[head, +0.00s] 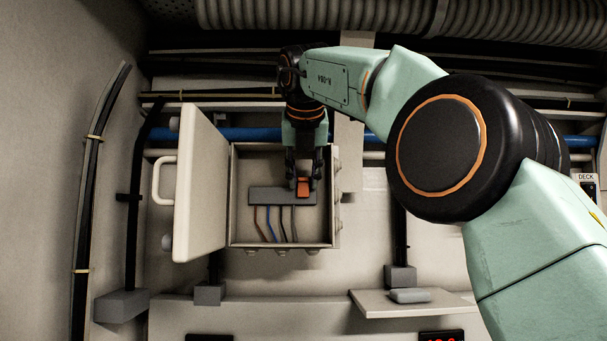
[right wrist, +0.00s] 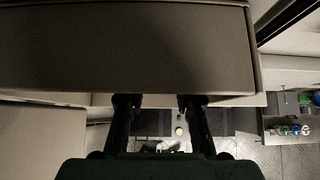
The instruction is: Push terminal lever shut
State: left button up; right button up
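The orange terminal lever (head: 303,187) sits at the right end of a dark grey terminal block (head: 268,196) inside an open junction box (head: 237,212). Its exact angle is hard to tell. My right gripper (head: 304,182) reaches down into the box from above, with one finger on each side of the lever as seen from the head. Whether it touches the lever is unclear. In the right wrist view the fingers (right wrist: 157,101) are spread with a gap between them and hold nothing; the lever does not show there. My left gripper is not in view.
The box door (head: 200,190), with a white handle, stands open to the left. Several coloured wires (head: 270,224) run below the block. A small shelf (head: 420,303) with a grey item sits lower right. Pipes and a blue hose (head: 220,134) cross behind.

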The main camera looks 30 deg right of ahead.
jog(key=shift+o, duration=1.3)
jog(key=shift+w+d, duration=0.1)
jog(key=v, duration=0.7)
jog(key=shift+s+r, duration=0.15)
jog(key=shift+s, duration=0.1)
jog(key=shift+w, duration=0.1)
